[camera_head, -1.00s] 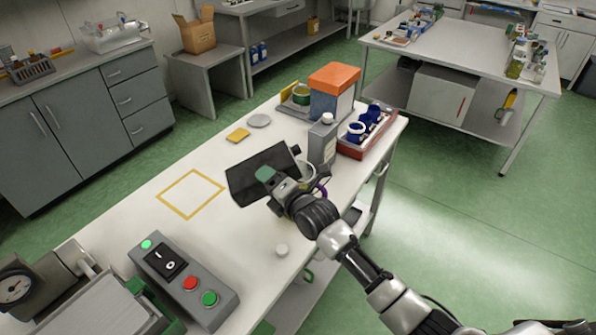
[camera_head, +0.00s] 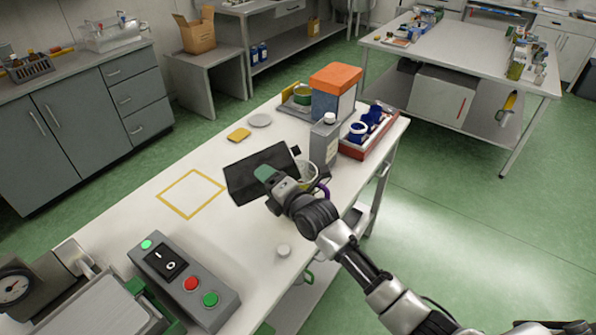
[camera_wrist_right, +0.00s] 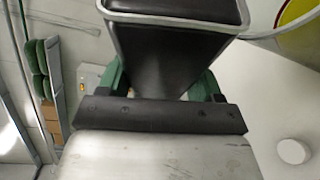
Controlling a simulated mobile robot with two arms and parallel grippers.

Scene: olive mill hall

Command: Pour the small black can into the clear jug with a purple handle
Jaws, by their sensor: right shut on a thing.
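The small black can (camera_head: 243,184) is held tilted above the table, its long body lying towards the left in the head view. My right gripper (camera_head: 268,176) is shut on it, with green fingertips on its sides. In the right wrist view the can (camera_wrist_right: 160,48) is a dark rectangular body with a pale rim, between the fingers. The clear jug (camera_head: 311,172) stands just right of the can, partly hidden by my gripper, with its purple handle (camera_head: 324,191) showing. In the right wrist view the jug (camera_wrist_right: 268,36) shows yellow inside. My left gripper is not in view.
A grey bottle (camera_head: 323,143), an orange-topped box (camera_head: 335,78) and a red tray (camera_head: 384,139) stand behind the jug. A yellow square outline (camera_head: 190,214) marks clear table at left. A control box (camera_head: 184,278) and a small white disc (camera_head: 283,251) are nearer.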

